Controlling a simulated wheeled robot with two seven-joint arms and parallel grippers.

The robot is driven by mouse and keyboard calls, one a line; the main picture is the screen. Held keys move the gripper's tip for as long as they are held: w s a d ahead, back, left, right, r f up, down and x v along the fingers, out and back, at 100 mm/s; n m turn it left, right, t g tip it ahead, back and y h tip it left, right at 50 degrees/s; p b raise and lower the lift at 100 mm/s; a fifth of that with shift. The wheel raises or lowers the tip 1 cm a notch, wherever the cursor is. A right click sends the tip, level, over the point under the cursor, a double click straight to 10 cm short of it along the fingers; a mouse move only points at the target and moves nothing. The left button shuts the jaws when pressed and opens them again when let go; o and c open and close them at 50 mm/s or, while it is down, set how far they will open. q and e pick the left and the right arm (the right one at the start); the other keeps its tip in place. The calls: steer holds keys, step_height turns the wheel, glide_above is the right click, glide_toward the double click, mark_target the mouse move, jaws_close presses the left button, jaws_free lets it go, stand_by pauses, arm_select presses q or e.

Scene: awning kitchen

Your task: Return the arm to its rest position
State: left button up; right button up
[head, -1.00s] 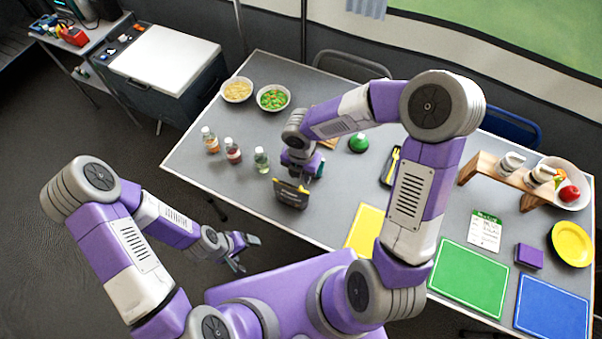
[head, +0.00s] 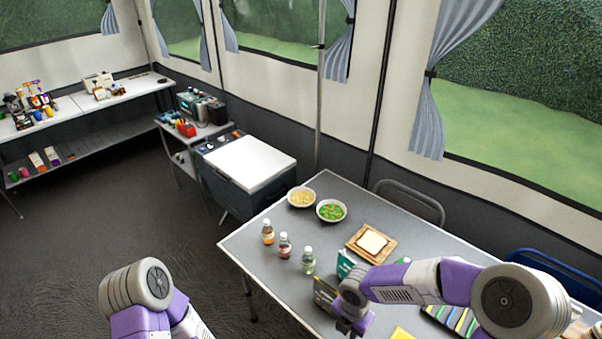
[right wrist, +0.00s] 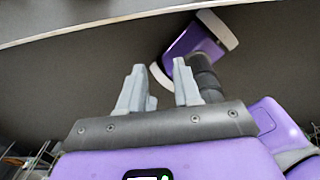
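My right arm reaches in from the lower right of the head view, over the table (head: 240,232). Its right gripper (head: 350,327) points down near the table's front edge, beside a dark box with a yellow top (head: 325,297). In the right wrist view the right gripper (right wrist: 160,85) has its two grey fingers apart with nothing between them. Below them are the dark floor and a purple part of my own body. My left arm shows only partly at the lower left of the head view, and its gripper is out of frame.
Open floor lies to the left.

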steer(key=s+a+f+m+g+y+b, duration=0.1)
steer(key=s+a+f+m+y+b, duration=0.35)
steer(key=f+m, duration=1)
arm_select(q)
steer(key=f, duration=0.2)
steer(key=w+f, duration=0.1)
steer(key=f, duration=0.2)
steer(key=shift+f, duration=0.1)
arm_select(e)
steer(key=s+d+f+m+t, duration=0.1)
steer(key=s+f+m, duration=0.5)
steer(key=m, duration=1)
steer(key=shift+d+f+t, duration=0.3)
steer(key=shift+d+f, duration=0.3)
steer(key=shift+f, duration=0.25)
steer(key=shift+h, duration=0.25)
